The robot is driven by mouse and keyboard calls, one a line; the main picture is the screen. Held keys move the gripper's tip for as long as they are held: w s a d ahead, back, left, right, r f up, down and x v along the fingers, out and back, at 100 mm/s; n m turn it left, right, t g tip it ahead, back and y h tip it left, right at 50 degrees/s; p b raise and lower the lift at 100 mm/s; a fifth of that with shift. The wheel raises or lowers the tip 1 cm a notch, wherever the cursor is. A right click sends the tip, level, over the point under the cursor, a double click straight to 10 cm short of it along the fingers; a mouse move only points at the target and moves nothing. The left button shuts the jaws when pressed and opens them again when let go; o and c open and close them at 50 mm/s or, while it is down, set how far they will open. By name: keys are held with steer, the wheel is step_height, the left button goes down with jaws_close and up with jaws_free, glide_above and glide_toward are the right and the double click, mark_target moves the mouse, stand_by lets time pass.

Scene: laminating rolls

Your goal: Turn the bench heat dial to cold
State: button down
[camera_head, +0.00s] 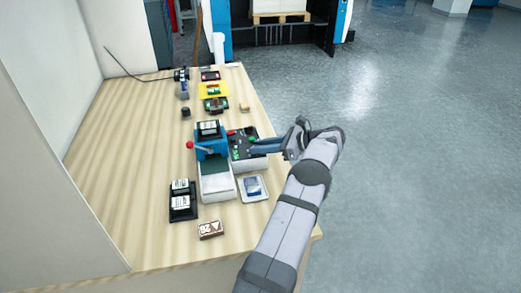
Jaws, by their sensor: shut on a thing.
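My gripper (254,145) reaches in from the right over a black panel (239,155) with small green marks, on the wooden bench. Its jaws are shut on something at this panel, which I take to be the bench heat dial. The dial itself is too small and too hidden by the jaws to make out, and its setting cannot be read. The panel is just right of a blue machine (203,150) with a red-knobbed lever.
A white tray (243,197) with a blue-and-white item lies below the panel. A black holder with labelled blocks (183,214) and a brown block marked 29 (210,230) stand nearer. Several small items line the back. The bench's left side (120,165) is clear.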

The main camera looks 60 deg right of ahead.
steer(key=shift+d+r+y, duration=0.1)
steer(key=shift+r+y, duration=0.1)
steer(key=shift+y, duration=0.1)
steer(key=c, duration=1.6)
jaws_free()
steer(key=shift+o, duration=0.2)
steer(key=shift+f, duration=0.1)
